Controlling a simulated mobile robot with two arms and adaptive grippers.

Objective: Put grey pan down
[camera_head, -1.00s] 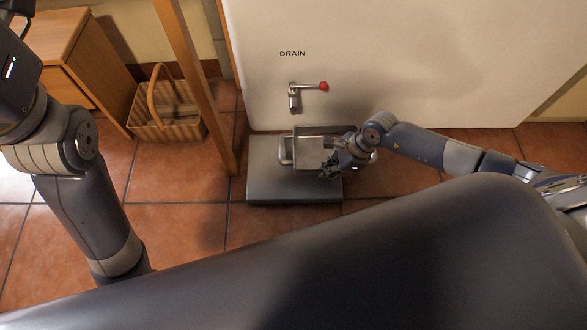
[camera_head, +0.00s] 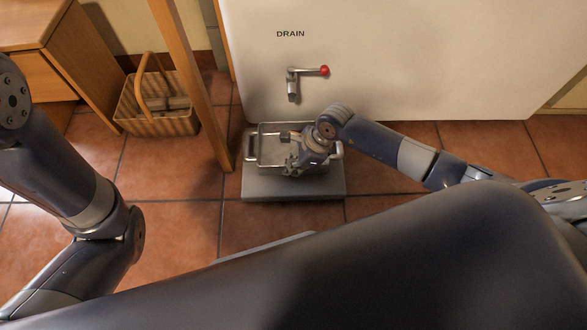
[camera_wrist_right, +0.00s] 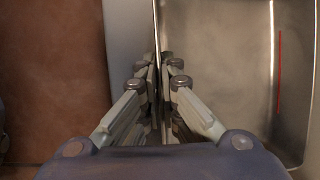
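The grey pan (camera_head: 268,150) is a shallow rectangular metal tray with a handle at each end. In the head view it looks about level over the low grey platform (camera_head: 290,188), below the drain tap (camera_head: 293,85). I cannot tell whether it touches the platform. My right gripper (camera_head: 294,163) is at the pan's near side. In the right wrist view, the fingers (camera_wrist_right: 158,75) straddle the wall of the pan (camera_wrist_right: 225,70) and look closed on it. My left arm shows at the left, but its gripper is out of view.
A white panel (camera_head: 430,60) marked DRAIN stands behind the platform. A wooden post (camera_head: 192,85) rises close to its left. A wicker basket (camera_head: 155,122) and a wooden cabinet (camera_head: 70,60) stand further left.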

